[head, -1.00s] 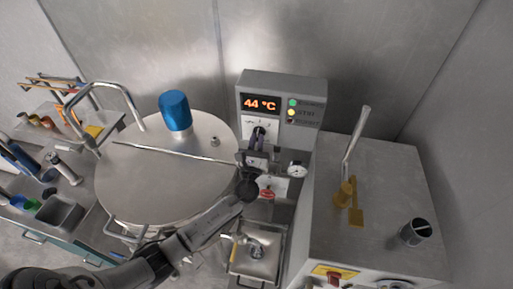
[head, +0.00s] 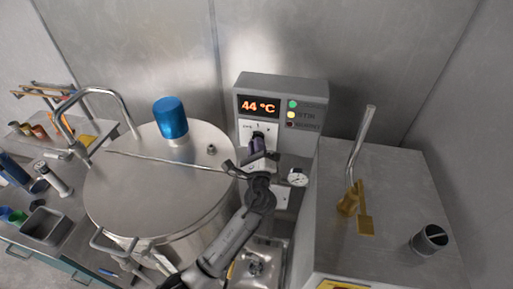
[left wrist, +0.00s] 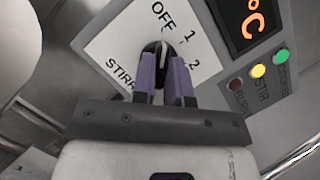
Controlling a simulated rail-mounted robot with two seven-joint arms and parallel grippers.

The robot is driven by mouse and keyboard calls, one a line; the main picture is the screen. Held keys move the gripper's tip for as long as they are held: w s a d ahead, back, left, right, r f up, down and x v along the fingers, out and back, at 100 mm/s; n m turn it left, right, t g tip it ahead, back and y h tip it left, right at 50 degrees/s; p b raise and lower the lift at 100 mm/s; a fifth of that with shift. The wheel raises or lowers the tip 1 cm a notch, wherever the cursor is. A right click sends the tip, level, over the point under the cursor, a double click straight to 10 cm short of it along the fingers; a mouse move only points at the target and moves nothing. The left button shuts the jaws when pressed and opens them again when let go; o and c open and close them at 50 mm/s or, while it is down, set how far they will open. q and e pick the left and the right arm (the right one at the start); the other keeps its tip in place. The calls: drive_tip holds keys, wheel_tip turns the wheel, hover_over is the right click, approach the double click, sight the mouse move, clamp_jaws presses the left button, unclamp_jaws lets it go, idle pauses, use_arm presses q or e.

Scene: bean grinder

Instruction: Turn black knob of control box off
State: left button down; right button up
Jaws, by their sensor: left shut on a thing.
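The grey control box (head: 317,88) stands at the back, with a red "44 °C" display (head: 259,106) and a white dial plate (head: 245,127) below it. In the left wrist view the plate (left wrist: 118,52) reads OFF, 1, 2 and STIRR. The black knob (left wrist: 152,47) sits on this plate, its white mark pointing up toward the gap between OFF and 1. My left gripper (left wrist: 164,68) has its purple fingers on both sides of the knob and is shut on it. The left gripper (head: 257,143) hides most of the knob in the head view. My right gripper is not in view.
A large round vessel lid (head: 150,185) with a blue cap (head: 170,117) lies to the left. A gauge (head: 297,177) is just below the box. A metal cabinet (head: 385,210) with a tall lever (head: 361,140) stands to the right. Green and yellow lamps on the box are lit.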

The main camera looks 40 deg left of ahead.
use_arm(q)
drive_tip(key=shift+n, duration=0.3)
drive_tip(key=c, duration=1.1)
unclamp_jaws()
drive_tip(key=shift+c, duration=0.2)
drive_tip(key=b+v, duration=0.2)
drive_tip(key=v, duration=1.1)
drive_tip(key=shift+s+d+b, duration=0.3)
drive_tip(key=shift+d, duration=0.05)
